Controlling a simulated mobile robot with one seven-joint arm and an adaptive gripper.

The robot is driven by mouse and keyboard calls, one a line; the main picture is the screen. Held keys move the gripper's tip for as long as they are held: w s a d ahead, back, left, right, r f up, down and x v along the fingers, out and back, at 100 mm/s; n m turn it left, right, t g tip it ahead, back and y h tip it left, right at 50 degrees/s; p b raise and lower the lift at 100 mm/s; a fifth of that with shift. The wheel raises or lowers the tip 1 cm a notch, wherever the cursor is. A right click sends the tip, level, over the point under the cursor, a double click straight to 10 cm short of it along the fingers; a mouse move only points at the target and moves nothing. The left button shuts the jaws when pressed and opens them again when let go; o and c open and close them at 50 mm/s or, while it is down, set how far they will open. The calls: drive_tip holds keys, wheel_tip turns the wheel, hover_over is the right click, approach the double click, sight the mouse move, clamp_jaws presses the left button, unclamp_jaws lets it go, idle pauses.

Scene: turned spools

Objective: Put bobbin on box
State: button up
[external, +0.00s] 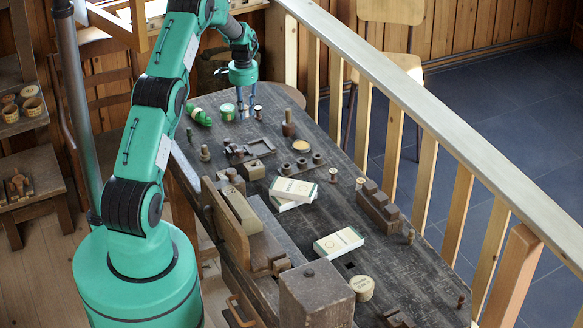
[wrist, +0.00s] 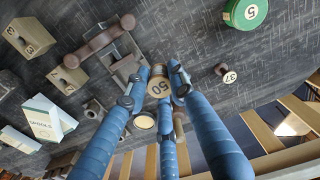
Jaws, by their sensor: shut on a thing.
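My gripper (wrist: 158,78) has blue fingers and is shut on a small round bobbin marked 50 (wrist: 159,88), seen end-on in the wrist view. In the external view my gripper (external: 245,112) points down at the far end of the dark workbench; the bobbin is hard to make out between its fingers. White and green boxes lie on the bench: one lone box (external: 338,243) nearer the front, and a small stack (external: 293,189) in the middle. A box marked SPOOLS (wrist: 45,119) also shows at the left of the wrist view.
A green tin (external: 228,112) and a small spool (external: 258,113) stand close to my gripper. A green bottle (external: 201,116) lies left of them. Wooden blocks (external: 379,207), a round tin (external: 362,288) and a large block (external: 316,294) crowd the bench. A railing (external: 430,120) runs along its right.

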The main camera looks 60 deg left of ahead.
drive_tip(key=w+d+m+p, duration=0.15)
drive_tip(key=w+d, duration=0.25)
drive_tip(key=d, duration=0.7)
drive_tip(key=w+d+r+m, duration=0.1)
drive_tip(key=w+d+m, duration=0.3)
drive_tip(key=d, duration=0.7)
drive_tip(key=w+d+m+p, duration=0.1)
drive_tip(key=w+d, duration=0.4)
drive_tip(key=d, duration=0.5)
drive_tip(key=s+d+r+m+p, duration=0.15)
drive_tip(key=d+m, duration=0.45)
drive_tip(key=d, duration=1.9)
drive_tip(key=s+d+m+p, duration=0.1)
drive_tip(key=s+d, duration=0.3)
drive_tip(key=d, duration=0.4)
drive_tip(key=s+d+r+m+p, duration=0.1)
drive_tip(key=s+d+m, duration=0.2)
drive_tip(key=d, duration=0.6)
drive_tip(key=s+d+r+m, duration=0.1)
drive_tip(key=s+d+m, duration=0.1)
drive_tip(key=s+d, duration=0.4)
drive_tip(key=d, duration=0.3)
drive_tip(key=shift+s+d+m+p, duration=0.25)
drive_tip(key=shift+s+m+p, duration=0.1)
drive_tip(key=shift+p, duration=0.05)
hover_over(365, 289)
drive_tip(key=shift+d+f, duration=0.1)
drive_tip(key=shift+f, duration=2.75)
